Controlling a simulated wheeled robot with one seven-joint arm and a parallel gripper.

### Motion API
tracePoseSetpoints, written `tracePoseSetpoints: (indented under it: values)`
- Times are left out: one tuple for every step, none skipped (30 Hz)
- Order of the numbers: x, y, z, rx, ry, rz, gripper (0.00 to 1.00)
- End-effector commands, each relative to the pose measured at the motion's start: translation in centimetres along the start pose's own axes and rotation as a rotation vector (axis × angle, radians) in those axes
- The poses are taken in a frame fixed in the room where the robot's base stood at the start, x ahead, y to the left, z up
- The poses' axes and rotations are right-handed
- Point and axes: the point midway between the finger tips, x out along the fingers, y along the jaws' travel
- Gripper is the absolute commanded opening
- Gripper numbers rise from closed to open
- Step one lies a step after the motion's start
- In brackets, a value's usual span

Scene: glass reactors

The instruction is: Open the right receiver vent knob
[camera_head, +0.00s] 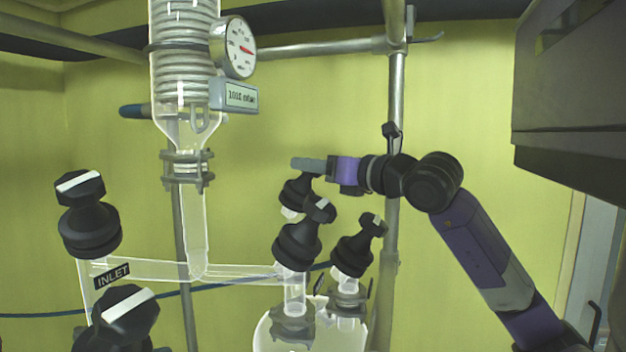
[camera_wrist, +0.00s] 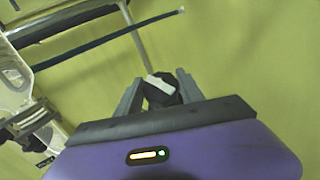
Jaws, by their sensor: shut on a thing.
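My gripper (camera_head: 308,164) reaches in from the right above the cluster of black knobs over the glass receiver. Its fingers are closed around the top of the rear black knob (camera_head: 297,193). In the wrist view, that knob (camera_wrist: 161,91) has a white bar on its cap and sits between the two fingertips (camera_wrist: 158,88). Its lower part is partly hidden behind a nearer black knob (camera_head: 298,243). Another black knob (camera_head: 357,246) stands to the right. I see no readable vent label on the held knob.
A glass column with a coil (camera_head: 184,60), a pressure gauge (camera_head: 234,48) and a vertical metal post (camera_head: 396,120) stand close by. Two more black knobs are at left, near the INLET label (camera_head: 112,276).

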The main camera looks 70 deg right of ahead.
Motion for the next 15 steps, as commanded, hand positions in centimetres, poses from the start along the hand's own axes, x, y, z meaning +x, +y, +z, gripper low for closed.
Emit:
tracePoseSetpoints:
  values:
    - [-0.02, -0.24, -0.7, -0.015, -0.002, 0.033, 0.04]
    - [-0.02, -0.25, -0.69, -0.026, -0.003, 0.055, 0.04]
    - [-0.02, -0.29, -0.64, -0.043, -0.003, 0.084, 0.04]
    - [-0.01, -0.26, -0.63, -0.054, -0.002, 0.107, 0.04]
    - [0.0, -0.3, -0.58, -0.066, -0.003, 0.129, 0.04]
    - [0.0, -0.3, -0.52, -0.081, -0.003, 0.159, 0.04]
    - [0.01, -0.24, -0.5, -0.094, -0.003, 0.183, 0.04]
    - [0.03, -0.25, -0.47, -0.104, -0.002, 0.205, 0.04]
    - [0.03, -0.26, -0.41, -0.118, -0.002, 0.234, 0.04]
    - [0.03, -0.24, -0.37, -0.13, -0.003, 0.255, 0.04]
    - [0.05, -0.24, -0.33, -0.142, -0.002, 0.276, 0.04]
    - [0.04, -0.24, -0.27, -0.155, -0.002, 0.303, 0.04]
    - [0.03, -0.22, -0.22, -0.166, -0.003, 0.323, 0.04]
    - [0.05, -0.22, -0.21, -0.175, -0.002, 0.342, 0.04]
    - [0.07, -0.19, -0.19, -0.188, -0.001, 0.367, 0.04]
